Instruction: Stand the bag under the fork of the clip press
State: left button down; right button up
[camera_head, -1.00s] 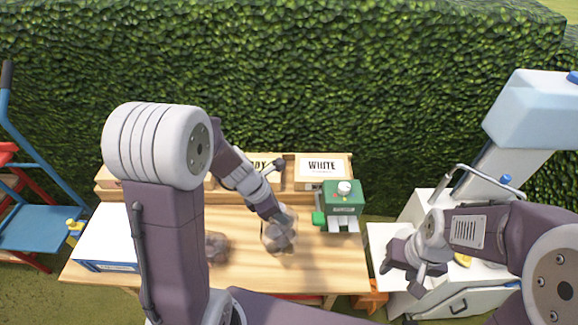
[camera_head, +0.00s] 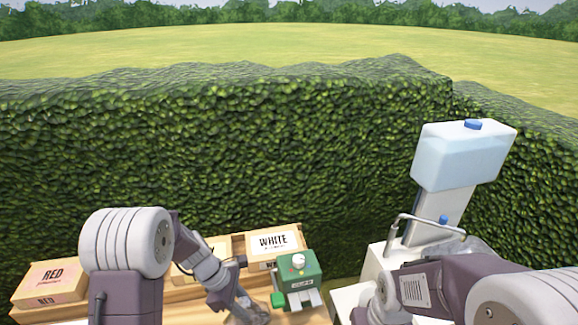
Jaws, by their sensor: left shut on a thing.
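The green clip press (camera_head: 298,272) stands on the wooden table at the lower middle, with a round white knob on top and pale prongs (camera_head: 303,299) at its front. My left gripper (camera_head: 254,313) is at the bottom edge, just left of the press, shut on the bag. Only a blurred greyish top of the bag shows there; the rest is cut off below the frame. I cannot tell whether the bag touches the table. My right gripper (camera_head: 366,314) is at the bottom edge, right of the press, mostly cut off, its jaws unclear.
A box labelled WHITE (camera_head: 273,242) stands behind the press. A box labelled RED (camera_head: 50,280) is at the left end. A white stand with a pale blue tank (camera_head: 465,155) and a bent metal pipe is at the right. A tall hedge (camera_head: 200,160) closes off the back.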

pick_arm(q)
jog(key=m, duration=0.1)
jog(key=m+g, duration=0.1)
jog(key=m, duration=0.1)
jog(key=shift+a+f+m, duration=0.25)
jog(key=shift+a+m, duration=0.05)
jog(key=shift+m, duration=0.1)
jog(key=m+g, duration=0.1)
jog(key=m, duration=0.1)
jog(key=a+m+y, duration=0.1)
jog(key=m, duration=0.1)
jog(key=shift+s+a+g, duration=0.2)
jog(key=shift+g, duration=0.2)
jog(key=a+m+y, duration=0.1)
jog(key=m, duration=0.1)
jog(key=s+a+r+m+g+y, duration=0.1)
jog(key=m, duration=0.2)
jog(key=a+m, duration=0.2)
jog(key=shift+s+a+r+m+g+y, duration=0.1)
jog(key=shift+s+r+m+g+y, duration=0.05)
jog(key=shift+r+m+g+y, duration=0.2)
jog(key=shift+s+a+r+m+y, duration=0.15)
jog(key=shift+s+m+y, duration=0.1)
jog(key=shift+m, duration=0.3)
jog(key=shift+s+a+r+m+y, duration=0.1)
jog(key=shift+s+m+y, duration=0.1)
jog(key=shift+m, duration=0.3)
